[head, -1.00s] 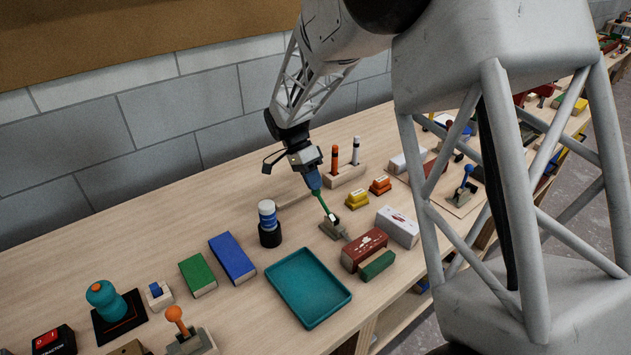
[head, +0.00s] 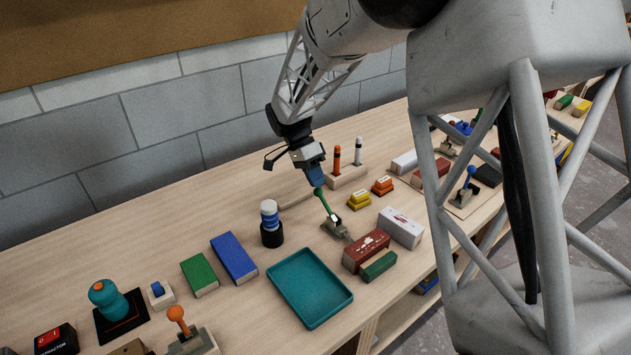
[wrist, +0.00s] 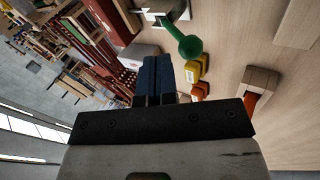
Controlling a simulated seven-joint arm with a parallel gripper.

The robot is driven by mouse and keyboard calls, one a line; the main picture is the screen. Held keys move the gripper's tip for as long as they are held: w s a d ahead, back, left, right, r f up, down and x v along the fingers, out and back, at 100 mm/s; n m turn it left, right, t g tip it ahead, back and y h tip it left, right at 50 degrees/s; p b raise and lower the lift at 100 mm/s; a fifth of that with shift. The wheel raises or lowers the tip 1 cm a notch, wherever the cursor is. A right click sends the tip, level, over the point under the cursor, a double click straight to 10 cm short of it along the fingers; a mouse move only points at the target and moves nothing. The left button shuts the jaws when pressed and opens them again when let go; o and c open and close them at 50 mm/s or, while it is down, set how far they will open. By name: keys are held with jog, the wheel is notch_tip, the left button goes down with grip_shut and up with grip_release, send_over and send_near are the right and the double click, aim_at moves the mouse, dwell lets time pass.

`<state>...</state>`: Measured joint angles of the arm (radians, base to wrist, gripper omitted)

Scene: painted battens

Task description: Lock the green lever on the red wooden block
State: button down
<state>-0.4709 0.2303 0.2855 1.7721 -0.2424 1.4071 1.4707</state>
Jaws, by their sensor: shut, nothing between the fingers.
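The green lever (head: 322,203) rises from a small grey-beige base (head: 335,229) and leans toward the upper left, toward the wall. The red wooden block (head: 366,250) with white markings lies just to the right of and in front of that base. My gripper (head: 316,181) is above the lever's round knob, with its blue fingers shut and empty. In the wrist view, the green knob (wrist: 190,47) shows just beyond the blue fingertips (wrist: 164,62); whether they touch it I cannot tell. The latch state of the lever is too small to make out.
Yellow blocks (head: 358,200) and orange blocks (head: 382,186) sit right of the lever. A white block (head: 400,228) and a green block (head: 379,266) flank the red one. A teal tray (head: 310,288) lies in front. A holder (head: 346,177) with two upright markers stands behind.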

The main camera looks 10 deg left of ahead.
jog(key=v, duration=1.1)
jog(key=shift+s+r, duration=0.25)
jog(key=shift+s, duration=0.05)
jog(key=shift+d, duration=0.15)
jog(key=s+d+r+n+t+y, duration=0.15)
jog(key=s+d+r, duration=0.25)
jog(key=s+d, duration=0.55)
jog(key=s+d+r+n+t+y, duration=0.1)
jog(key=s+d+r+n+y, duration=0.2)
jog(key=s+d, duration=0.65)
jog(key=s+d+f+n+t, duration=0.1)
jog(key=s+d+n+t, duration=0.1)
jog(key=s+d, duration=0.5)
jog(key=s+d+f+n+t, duration=0.2)
jog(key=s+d, duration=0.5)
jog(key=s, duration=0.5)
jog(key=shift+n+y, duration=0.35)
jog(key=shift+n, duration=0.4)
